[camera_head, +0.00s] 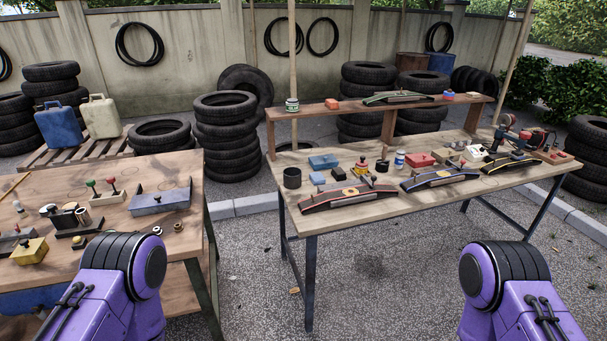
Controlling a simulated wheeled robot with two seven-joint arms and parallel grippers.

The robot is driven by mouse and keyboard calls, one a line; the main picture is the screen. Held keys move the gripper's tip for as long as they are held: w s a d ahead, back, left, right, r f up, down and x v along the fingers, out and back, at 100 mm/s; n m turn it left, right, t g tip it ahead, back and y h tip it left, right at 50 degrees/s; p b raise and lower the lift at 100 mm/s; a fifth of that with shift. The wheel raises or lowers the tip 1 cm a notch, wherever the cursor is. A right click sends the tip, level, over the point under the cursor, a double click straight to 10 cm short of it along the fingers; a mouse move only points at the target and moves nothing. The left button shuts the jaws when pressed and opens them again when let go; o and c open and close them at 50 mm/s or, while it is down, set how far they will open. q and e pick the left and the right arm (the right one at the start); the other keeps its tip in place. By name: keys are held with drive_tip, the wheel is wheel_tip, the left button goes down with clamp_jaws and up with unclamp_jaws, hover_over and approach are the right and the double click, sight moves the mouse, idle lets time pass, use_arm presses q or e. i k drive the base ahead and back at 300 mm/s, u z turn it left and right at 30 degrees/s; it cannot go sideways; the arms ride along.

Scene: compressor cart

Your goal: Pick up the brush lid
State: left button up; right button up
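I cannot make out for sure which thing is the brush lid. A small white and green tin (292,105) stands upright on the left end of the raised shelf, and its top looks closed. A small white and blue bottle (399,160) stands upright on the right workbench. An open-looking black cup (292,178) stands at that bench's left end. Only purple links of my two arms show at the bottom left and bottom right. Neither of my grippers is in view.
The right workbench (300,220) holds several striped tool-like pieces, blue and red boxes (322,161) and power tools (507,137). The left workbench (115,240) holds a blue box (160,201) and small parts. Open ground (365,270) lies between the benches. Stacked tyres (228,135) stand behind.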

sight(362, 162)
drive_tip(key=z, duration=0.95)
drive_tip(key=i, duration=1.05)
drive_tip(key=z, duration=0.15)
